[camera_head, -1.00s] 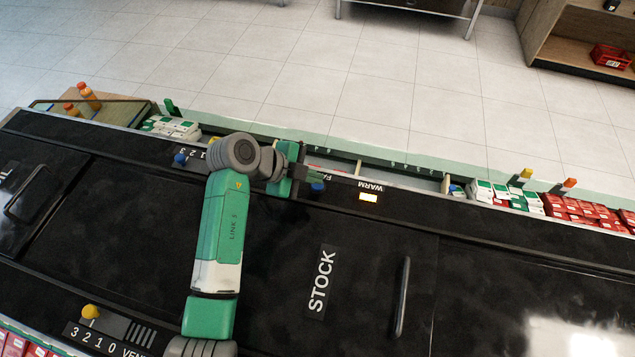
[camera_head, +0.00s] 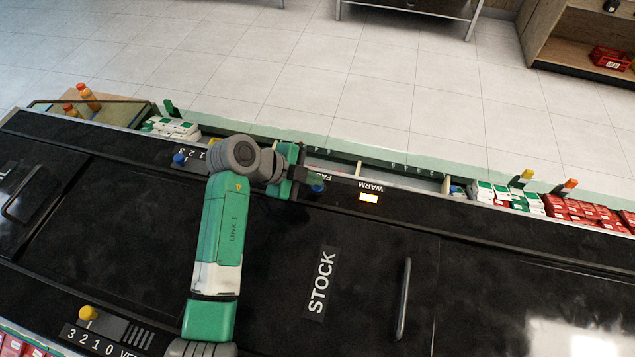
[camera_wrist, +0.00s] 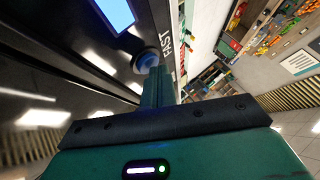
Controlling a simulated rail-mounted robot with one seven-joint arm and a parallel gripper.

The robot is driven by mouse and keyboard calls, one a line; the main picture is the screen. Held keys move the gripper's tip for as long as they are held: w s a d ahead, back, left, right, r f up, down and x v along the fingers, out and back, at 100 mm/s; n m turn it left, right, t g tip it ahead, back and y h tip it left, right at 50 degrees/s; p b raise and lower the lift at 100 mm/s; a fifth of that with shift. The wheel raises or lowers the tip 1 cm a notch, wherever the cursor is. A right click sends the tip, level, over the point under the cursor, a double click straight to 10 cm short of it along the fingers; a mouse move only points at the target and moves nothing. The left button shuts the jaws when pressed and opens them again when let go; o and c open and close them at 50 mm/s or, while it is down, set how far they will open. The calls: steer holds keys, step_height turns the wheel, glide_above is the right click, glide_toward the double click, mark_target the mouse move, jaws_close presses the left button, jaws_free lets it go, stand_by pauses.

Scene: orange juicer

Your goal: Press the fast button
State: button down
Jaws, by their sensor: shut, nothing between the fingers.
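The fast button is a round blue button (camera_head: 317,188) on the black panel beside the label "FAST", part of which is hidden in the head view. In the wrist view, my gripper's fingers (camera_wrist: 157,74) overlap the lower right edge of the button. I cannot tell whether they touch it.
A yellow knob (camera_head: 88,313) is at lower left. A "STOCK" hatch with a handle (camera_head: 403,298) lies in front. A blue screen (camera_wrist: 115,12) shows in the wrist view.

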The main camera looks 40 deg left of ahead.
mark_target(313, 187)
steer(key=shift+r+p, duration=0.3)
steer(key=shift+r, duration=0.5)
steer(key=shift+r+p, duration=1.35)
steer(key=shift+r, duration=1.2)
